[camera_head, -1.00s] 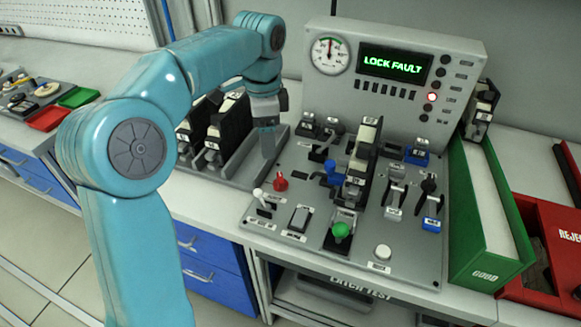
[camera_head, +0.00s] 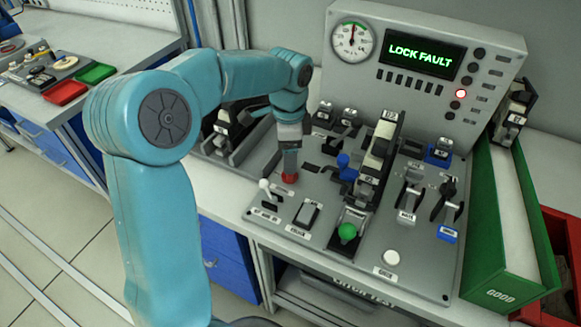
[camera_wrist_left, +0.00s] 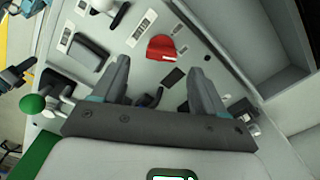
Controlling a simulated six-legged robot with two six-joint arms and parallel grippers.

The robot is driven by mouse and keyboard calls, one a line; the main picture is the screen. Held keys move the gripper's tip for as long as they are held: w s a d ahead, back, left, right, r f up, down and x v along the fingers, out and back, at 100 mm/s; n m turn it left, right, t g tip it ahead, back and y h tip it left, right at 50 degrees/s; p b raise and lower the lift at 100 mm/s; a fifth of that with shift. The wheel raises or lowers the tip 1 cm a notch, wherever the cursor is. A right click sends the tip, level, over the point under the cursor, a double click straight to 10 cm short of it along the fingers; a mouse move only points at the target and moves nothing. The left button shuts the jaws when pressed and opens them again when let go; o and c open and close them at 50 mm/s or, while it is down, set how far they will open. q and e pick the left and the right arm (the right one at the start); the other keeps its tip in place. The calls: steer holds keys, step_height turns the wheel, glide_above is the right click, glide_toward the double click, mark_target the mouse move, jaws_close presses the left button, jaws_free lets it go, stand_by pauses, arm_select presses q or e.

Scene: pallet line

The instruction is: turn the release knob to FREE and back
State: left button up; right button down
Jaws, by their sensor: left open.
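A red knob (camera_head: 289,178) sits on the left part of the grey sloped test panel (camera_head: 330,215). My left gripper (camera_head: 289,165) points down directly above it in the head view. In the left wrist view, the red knob (camera_wrist_left: 161,48) lies ahead of the two fingertips of my left gripper (camera_wrist_left: 155,75), between their lines. The fingers are apart with nothing between them. Small white labels lie beside the knob, too small to read. The display (camera_head: 420,55) reads LOCK FAULT in green, and a red lamp (camera_head: 460,93) is lit. My right gripper is not in view.
A white-tipped toggle (camera_head: 265,186) and a rocker switch (camera_head: 306,213) stand close to the knob. A green-knobbed lever (camera_head: 347,232) and a tall black device (camera_head: 382,140) stand to its right. A green GOOD bin (camera_head: 490,215) is further right.

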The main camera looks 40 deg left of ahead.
arm_select(q)
step_height(320, 180, down, 6)
steer(key=shift+w+r, duration=0.1)
steer(key=shift+r, duration=0.15)
steer(key=shift+a, duration=0.1)
steer(key=c, duration=1.1)
steer(key=shift+o, duration=0.2)
steer(key=n, duration=0.6)
steer(key=shift+b, duration=0.3)
steer(key=n, duration=0.5)
steer(key=shift+n, duration=0.4)
